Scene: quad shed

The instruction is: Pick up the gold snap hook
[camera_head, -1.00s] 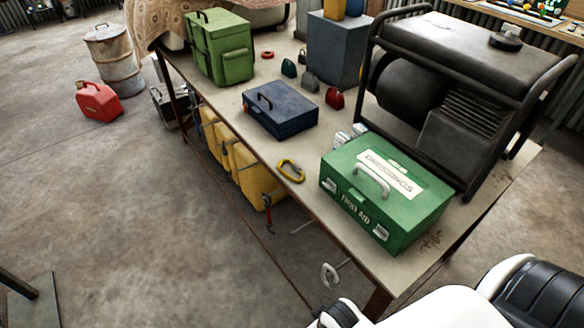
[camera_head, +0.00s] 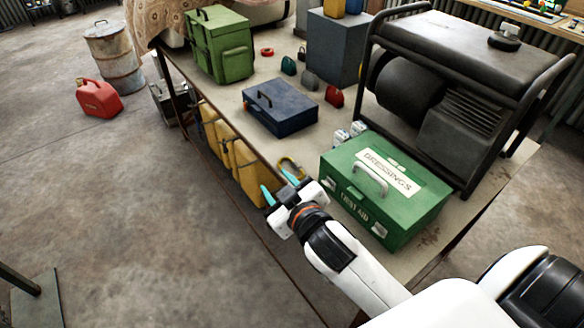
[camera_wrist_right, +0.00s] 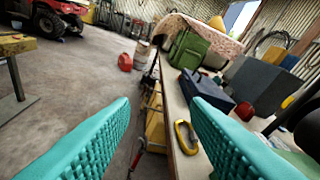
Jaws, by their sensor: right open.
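The gold snap hook (camera_head: 290,167) lies flat on the workbench near its front edge, between the dark blue box and the green first aid box. In the right wrist view it also shows (camera_wrist_right: 185,137), between the two teal fingers and closer to the right one. My right gripper (camera_head: 278,185) is open and empty at the bench's front edge, just short of the hook; its fingers partly cover the hook in the head view. The fingers also show large in the wrist view (camera_wrist_right: 160,135). My left gripper is not in view.
The green first aid box (camera_head: 385,190) stands right of the hook, and the dark blue box (camera_head: 280,107) behind it. A black generator (camera_head: 455,85) fills the bench's right rear. Yellow containers (camera_head: 255,175) sit below the bench top. Open floor lies left.

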